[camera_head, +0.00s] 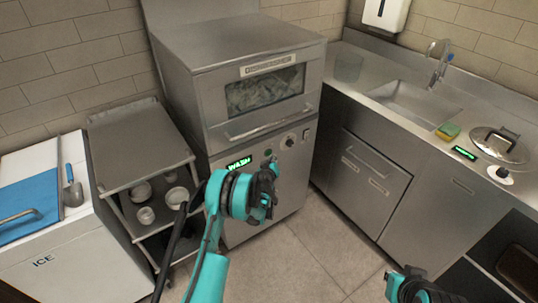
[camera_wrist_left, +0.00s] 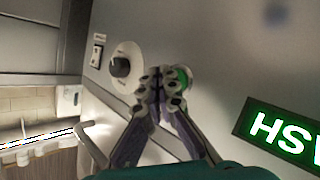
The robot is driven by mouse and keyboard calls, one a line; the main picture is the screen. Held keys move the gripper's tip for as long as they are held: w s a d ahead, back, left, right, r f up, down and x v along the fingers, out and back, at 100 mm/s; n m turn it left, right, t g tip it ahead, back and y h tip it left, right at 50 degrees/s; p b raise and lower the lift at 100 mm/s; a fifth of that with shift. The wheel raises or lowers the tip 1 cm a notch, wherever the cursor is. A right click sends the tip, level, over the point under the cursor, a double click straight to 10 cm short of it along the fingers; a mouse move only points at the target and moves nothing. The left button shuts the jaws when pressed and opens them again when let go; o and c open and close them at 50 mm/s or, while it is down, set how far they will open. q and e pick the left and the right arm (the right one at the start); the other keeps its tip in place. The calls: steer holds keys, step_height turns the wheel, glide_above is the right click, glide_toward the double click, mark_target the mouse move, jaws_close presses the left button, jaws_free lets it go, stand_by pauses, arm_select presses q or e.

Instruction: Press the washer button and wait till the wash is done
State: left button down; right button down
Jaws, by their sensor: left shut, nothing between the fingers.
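The steel washer (camera_head: 220,85) stands against the back wall, its hood down and a window showing pale items inside. Its front panel has a lit green display (camera_head: 239,163) that reads WASH; it shows upside down and cut off in the left wrist view (camera_wrist_left: 285,133). The round green button (camera_wrist_left: 184,75) is partly hidden behind my left fingertips. My left gripper (camera_head: 270,175) is shut and empty, its tips (camera_wrist_left: 164,76) at the button; I cannot tell whether they touch it. My right gripper (camera_head: 412,285) is at the bottom edge, its fingers unclear.
A black knob (camera_wrist_left: 120,67) on a white plate sits beside the button. A steel rack (camera_head: 135,170) with several bowls and a white ice chest (camera_head: 75,270) stand left. A sink counter (camera_head: 350,95) with a sponge (camera_head: 448,131) and lidded pot well is right. The middle floor is clear.

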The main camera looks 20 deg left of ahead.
arm_select(q)
steer(key=s+d, duration=0.1)
steer(key=d, duration=0.1)
steer(key=s+d, duration=0.2)
stand_by(0.4)
stand_by(0.6)
steer(key=s+d+r+m+g, duration=0.1)
steer(key=s+r+m+g, duration=0.25)
steer(key=s+r, duration=1.5)
steer(key=s+d+m+g+h, duration=0.1)
steer(key=s+d+m+g, duration=0.1)
steer(key=s, duration=1.2)
steer(key=s+d+m+g+h, duration=0.1)
steer(key=s+d+g, duration=0.1)
steer(key=s, duration=1.1)
steer(key=shift+s+r+m, duration=0.35)
steer(key=shift+s, duration=0.05)
stand_by(1.7)
